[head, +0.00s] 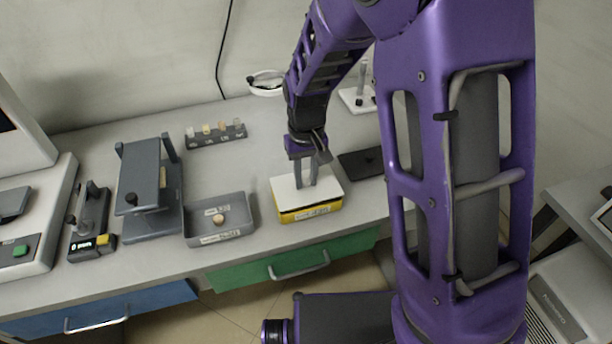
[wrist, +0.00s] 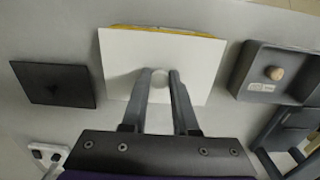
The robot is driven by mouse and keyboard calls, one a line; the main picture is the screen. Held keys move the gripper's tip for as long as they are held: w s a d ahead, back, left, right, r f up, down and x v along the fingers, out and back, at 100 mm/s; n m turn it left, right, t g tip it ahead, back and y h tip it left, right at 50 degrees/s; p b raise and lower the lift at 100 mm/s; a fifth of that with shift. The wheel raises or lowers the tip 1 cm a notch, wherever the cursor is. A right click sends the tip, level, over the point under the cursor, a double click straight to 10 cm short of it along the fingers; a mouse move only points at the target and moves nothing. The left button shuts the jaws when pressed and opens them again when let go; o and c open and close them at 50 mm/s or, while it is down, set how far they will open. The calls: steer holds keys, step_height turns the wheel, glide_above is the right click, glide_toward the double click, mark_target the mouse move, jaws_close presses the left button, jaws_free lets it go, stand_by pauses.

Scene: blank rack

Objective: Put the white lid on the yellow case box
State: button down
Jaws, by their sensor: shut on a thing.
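The yellow case box (head: 309,213) stands on the counter near its front edge. The white lid (head: 284,187) lies flat over the top of the box, covering its opening. In the wrist view the white lid (wrist: 120,60) fills the middle, and a thin strip of the yellow box (wrist: 165,31) shows past its far edge. My gripper (head: 306,180) points down at the lid's middle. In the wrist view my gripper (wrist: 160,80) is shut on the lid's round knob (wrist: 159,88). Whether the lid is fully seated on the rim is hard to tell.
A grey tray (head: 241,234) with a round wooden-looking piece stands just left of the box. A dark flat plate (head: 362,163) lies to its right. A small rack (head: 216,135) with several pieces stands behind. A grey stand (head: 150,195) is further left.

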mark_target(306, 180)
steer(key=shift+f+b, duration=0.5)
steer(key=shift+f, duration=0.35)
steer(key=c, duration=0.6)
jaws_free()
steer(key=shift+r, duration=0.1)
step_height(306, 180, up, 18)
steer(key=p, duration=0.2)
steer(key=shift+f+p, duration=0.25)
steer(key=shift+p, duration=0.05)
